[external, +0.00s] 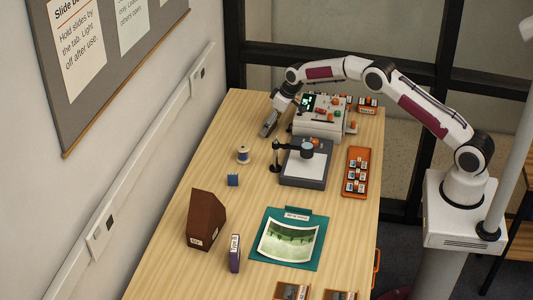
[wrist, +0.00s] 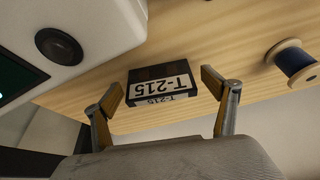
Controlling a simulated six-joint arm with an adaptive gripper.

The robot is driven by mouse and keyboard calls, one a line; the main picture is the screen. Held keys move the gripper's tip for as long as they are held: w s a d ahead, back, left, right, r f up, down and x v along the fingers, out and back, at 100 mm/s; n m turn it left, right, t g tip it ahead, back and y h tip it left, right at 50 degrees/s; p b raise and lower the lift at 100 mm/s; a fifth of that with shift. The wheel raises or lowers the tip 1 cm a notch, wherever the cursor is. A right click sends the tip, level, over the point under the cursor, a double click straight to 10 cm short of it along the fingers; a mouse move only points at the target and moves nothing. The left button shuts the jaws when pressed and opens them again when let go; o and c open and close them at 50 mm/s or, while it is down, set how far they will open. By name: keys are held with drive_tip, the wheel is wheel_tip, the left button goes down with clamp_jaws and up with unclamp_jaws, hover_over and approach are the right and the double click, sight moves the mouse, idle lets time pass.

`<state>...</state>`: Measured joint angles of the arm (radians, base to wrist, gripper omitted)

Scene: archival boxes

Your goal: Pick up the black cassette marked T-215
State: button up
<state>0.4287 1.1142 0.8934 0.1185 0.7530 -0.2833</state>
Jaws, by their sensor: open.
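The black cassette marked T-215 (wrist: 160,82) lies on the wooden table in the wrist view, with white labels on its face and edge that read upside down. My gripper (wrist: 165,92) is open, with one finger to the left of the cassette and one to the right. Gaps show between the fingers and the cassette, and nothing is held. In the external view my gripper (external: 268,130) is low over the far left part of the table, beside the white device. The cassette cannot be made out there.
The white device (external: 318,122) stands close beside my gripper. A blue thread spool (wrist: 293,62) is to the right in the wrist view. A copy stand (external: 303,170), an orange tray (external: 357,190), a brown box (external: 206,218), a purple box (external: 235,254) and a teal folder (external: 310,258) stand nearer.

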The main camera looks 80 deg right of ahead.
drive_tip(key=shift+w+f, duration=0.1)
drive_tip(key=shift+f, duration=0.15)
idle(0.3)
drive_tip(key=c, duration=1.1)
drive_tip(key=shift+r, duration=5.05)
